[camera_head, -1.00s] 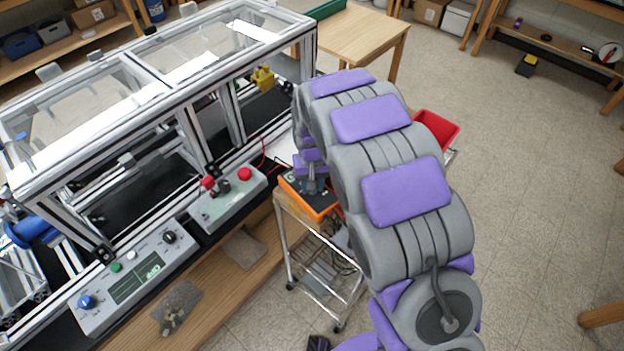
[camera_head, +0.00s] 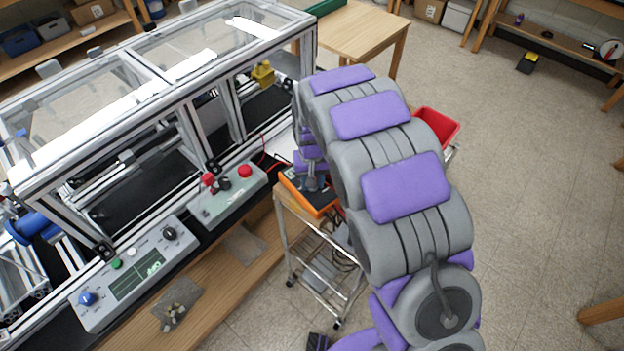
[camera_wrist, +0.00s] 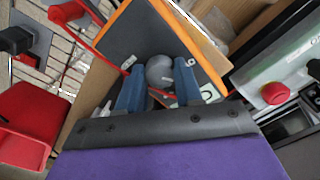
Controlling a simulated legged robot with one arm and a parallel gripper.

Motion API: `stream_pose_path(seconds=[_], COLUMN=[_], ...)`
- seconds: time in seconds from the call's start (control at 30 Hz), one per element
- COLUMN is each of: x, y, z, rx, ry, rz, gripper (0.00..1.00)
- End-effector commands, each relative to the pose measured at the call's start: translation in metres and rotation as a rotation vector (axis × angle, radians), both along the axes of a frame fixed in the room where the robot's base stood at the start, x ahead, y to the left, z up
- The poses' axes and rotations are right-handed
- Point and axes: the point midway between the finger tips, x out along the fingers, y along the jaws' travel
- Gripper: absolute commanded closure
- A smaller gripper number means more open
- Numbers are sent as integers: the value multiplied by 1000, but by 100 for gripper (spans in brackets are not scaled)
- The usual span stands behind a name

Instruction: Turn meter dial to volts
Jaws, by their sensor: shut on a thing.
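The meter (camera_head: 312,193) is an orange-edged box with a dark face on top of a small wheeled cart. In the wrist view the meter (camera_wrist: 152,38) fills the upper middle. Its round grey dial (camera_wrist: 160,72) sits between the two blue fingers of my gripper (camera_wrist: 162,80), which is shut on it. The dial's pointer and most markings are hidden or too small to read. In the head view my gripper (camera_head: 314,182) reaches down onto the meter, with its fingertips mostly hidden by my arm.
A grey control box with a red button (camera_head: 245,171) stands left of the cart (camera_head: 318,265). A framed machine with clear panels (camera_head: 90,110) fills the left. A red bin (camera_head: 437,127) is behind my arm. Red leads lie by the meter.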

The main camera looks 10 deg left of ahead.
Motion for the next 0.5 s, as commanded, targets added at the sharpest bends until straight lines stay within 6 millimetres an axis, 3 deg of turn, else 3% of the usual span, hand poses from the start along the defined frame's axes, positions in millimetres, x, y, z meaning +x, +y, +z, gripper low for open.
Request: stream_pose_path(seconds=[0.27, 0.3, 0.5], x=[0, 0, 0], y=[0, 0, 0], z=[0, 0, 0], rx=[0, 0, 0], ry=[-1, -1, 0], rz=[0, 0, 0], gripper=[96, 63, 44])
